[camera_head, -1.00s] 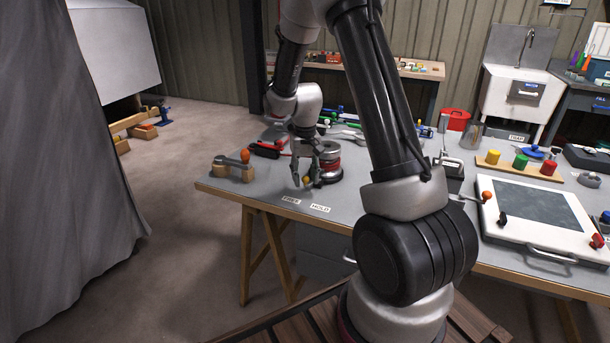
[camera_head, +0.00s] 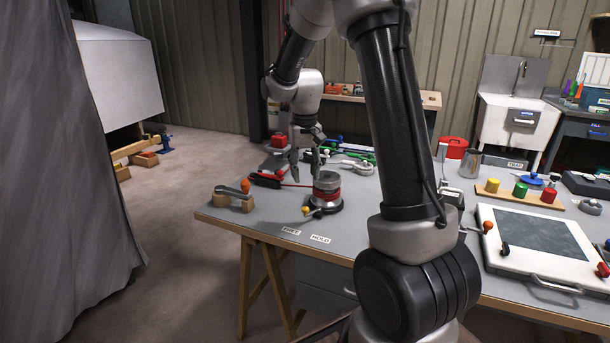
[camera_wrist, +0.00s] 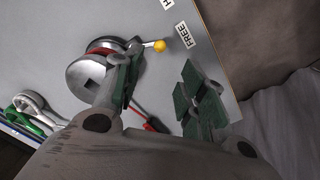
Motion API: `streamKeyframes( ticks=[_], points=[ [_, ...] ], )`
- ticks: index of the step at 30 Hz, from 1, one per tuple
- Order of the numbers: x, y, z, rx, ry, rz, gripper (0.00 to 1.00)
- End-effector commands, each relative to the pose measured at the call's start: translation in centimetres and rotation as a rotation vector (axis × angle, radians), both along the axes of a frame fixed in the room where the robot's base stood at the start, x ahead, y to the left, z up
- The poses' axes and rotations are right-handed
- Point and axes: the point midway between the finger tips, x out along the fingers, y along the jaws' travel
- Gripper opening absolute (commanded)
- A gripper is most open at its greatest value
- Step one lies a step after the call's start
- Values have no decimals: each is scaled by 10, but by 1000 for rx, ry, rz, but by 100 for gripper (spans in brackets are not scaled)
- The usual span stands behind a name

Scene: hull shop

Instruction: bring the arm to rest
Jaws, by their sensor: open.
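My gripper (camera_head: 304,168) hangs above the workbench, fingers pointing down, open and empty. It is up and to the left of a round red and grey device (camera_head: 327,190) with a small yellow-knobbed lever (camera_head: 306,210). In the wrist view, my gripper (camera_wrist: 160,98) shows two spread green-padded fingers. The device (camera_wrist: 88,72) lies beyond the left finger, partly covered by it, and the yellow knob (camera_wrist: 159,44) points toward the FREE label (camera_wrist: 187,33). I cannot see contact between the fingers and anything.
The grey workbench (camera_head: 262,222) has FREE and HOLD labels near its front edge. A wooden block with an orange-knobbed handle (camera_head: 232,199) stands at the left corner. Red-handled and green tools lie behind the device. A white framed board (camera_head: 540,252) is at right. Grey cloth hangs at far left.

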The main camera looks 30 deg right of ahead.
Motion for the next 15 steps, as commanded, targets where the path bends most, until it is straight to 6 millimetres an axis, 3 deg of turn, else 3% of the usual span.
streamKeyframes(
  ticks=[11,15],
  points=[
    [-1,0,-1,0,4,15,41],
    [-33,2,-14,6,78,57,41]
  ],
)
